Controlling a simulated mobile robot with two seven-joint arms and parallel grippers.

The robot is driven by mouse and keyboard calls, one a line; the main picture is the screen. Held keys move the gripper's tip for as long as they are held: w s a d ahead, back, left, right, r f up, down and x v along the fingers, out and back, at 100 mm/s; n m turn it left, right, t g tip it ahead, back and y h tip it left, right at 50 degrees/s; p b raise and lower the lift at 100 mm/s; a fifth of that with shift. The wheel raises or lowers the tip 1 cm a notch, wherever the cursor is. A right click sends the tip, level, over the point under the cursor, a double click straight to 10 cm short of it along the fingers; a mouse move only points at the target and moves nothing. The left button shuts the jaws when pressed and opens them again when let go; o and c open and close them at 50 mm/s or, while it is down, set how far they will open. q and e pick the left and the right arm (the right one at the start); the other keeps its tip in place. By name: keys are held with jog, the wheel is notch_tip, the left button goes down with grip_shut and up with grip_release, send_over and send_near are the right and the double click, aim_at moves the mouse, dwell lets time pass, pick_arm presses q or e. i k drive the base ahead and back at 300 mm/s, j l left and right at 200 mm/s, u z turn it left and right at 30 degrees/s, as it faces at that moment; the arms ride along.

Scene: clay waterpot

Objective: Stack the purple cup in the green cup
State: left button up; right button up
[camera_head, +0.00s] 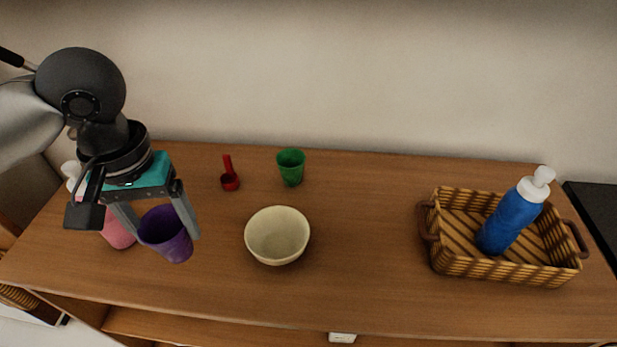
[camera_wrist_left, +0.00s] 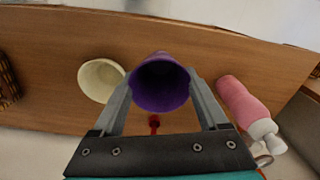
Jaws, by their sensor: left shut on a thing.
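The purple cup (camera_head: 166,233) is held between the fingers of my left gripper (camera_head: 160,222), at the left part of the table. In the left wrist view the purple cup (camera_wrist_left: 160,84) sits between the two fingers with its open mouth toward the camera. The green cup (camera_head: 291,166) stands upright toward the back of the table, right of my left gripper and apart from it. The green cup is not seen in the left wrist view. My right gripper is not in view.
A cream bowl (camera_head: 277,236) stands right of the purple cup. A red scoop (camera_head: 229,180) lies left of the green cup. A pink bottle (camera_wrist_left: 243,102) is beside my left gripper. A wicker basket (camera_head: 462,266) holds a blue bottle (camera_head: 510,218) at right. The table's middle right is clear.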

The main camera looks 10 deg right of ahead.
aim_at(292, 172)
jog(key=j+z, duration=0.15)
jog(key=z, duration=0.35)
jog(key=i+j+z, duration=0.1)
jog(key=z, duration=0.4)
jog(key=j+z, duration=0.25)
jog(key=z, duration=0.25)
